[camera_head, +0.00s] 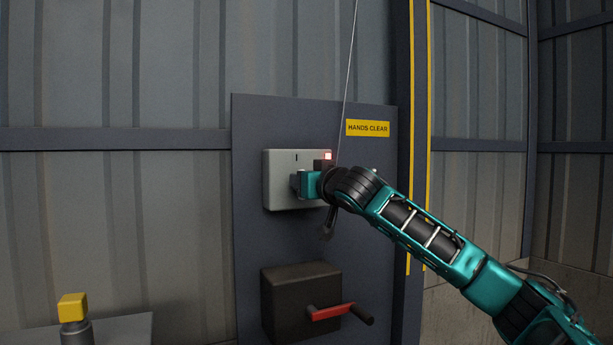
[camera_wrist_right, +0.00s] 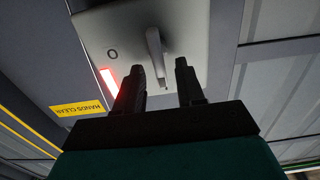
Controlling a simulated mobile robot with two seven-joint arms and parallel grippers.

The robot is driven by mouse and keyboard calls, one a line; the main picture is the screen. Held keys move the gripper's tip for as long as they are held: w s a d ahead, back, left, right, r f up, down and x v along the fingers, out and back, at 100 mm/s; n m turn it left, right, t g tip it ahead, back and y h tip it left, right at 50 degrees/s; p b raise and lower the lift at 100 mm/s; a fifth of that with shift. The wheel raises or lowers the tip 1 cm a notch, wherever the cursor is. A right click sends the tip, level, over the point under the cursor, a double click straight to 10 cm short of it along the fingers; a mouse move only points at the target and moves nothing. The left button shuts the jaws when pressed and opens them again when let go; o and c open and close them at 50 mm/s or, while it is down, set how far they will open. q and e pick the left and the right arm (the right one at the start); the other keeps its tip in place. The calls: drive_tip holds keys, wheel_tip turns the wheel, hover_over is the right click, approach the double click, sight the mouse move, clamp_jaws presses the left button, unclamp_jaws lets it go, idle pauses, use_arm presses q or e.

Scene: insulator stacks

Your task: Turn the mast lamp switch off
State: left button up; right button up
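The mast lamp switch is a pale grey box (camera_head: 283,165) on a dark wall panel. The right wrist hides part of the box in the head view. My left gripper is out of view.
A dark box (camera_head: 290,290) with a red crank handle (camera_head: 332,311) sits below the switch. A "HANDS CLEAR" sign (camera_head: 368,128) is at the upper right of the panel. A thin cable (camera_head: 349,70) hangs in front. A yellow-topped post (camera_head: 73,308) stands at lower left.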

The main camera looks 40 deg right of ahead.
drive_tip(key=shift+w, duration=0.1)
drive_tip(key=shift+c, duration=0.4)
clamp_jaws()
drive_tip(key=shift+f, duration=0.1)
drive_tip(key=shift+s+d+f+m+b, duration=0.1)
drive_tip(key=shift+d+f+m, duration=0.2)
drive_tip(key=shift+m, duration=2.65)
drive_tip(key=shift+s+d+f+m+b, duration=0.1)
drive_tip(key=shift+d+f+m, duration=0.2)
drive_tip(key=shift+m, duration=2.7)
drive_tip(key=shift+s+d+f+m+b, duration=0.1)
drive_tip(key=shift+d+f+m, duration=0.2)
drive_tip(key=shift+m, duration=2.65)
drive_tip(key=shift+o, duration=0.4)
unclamp_jaws()
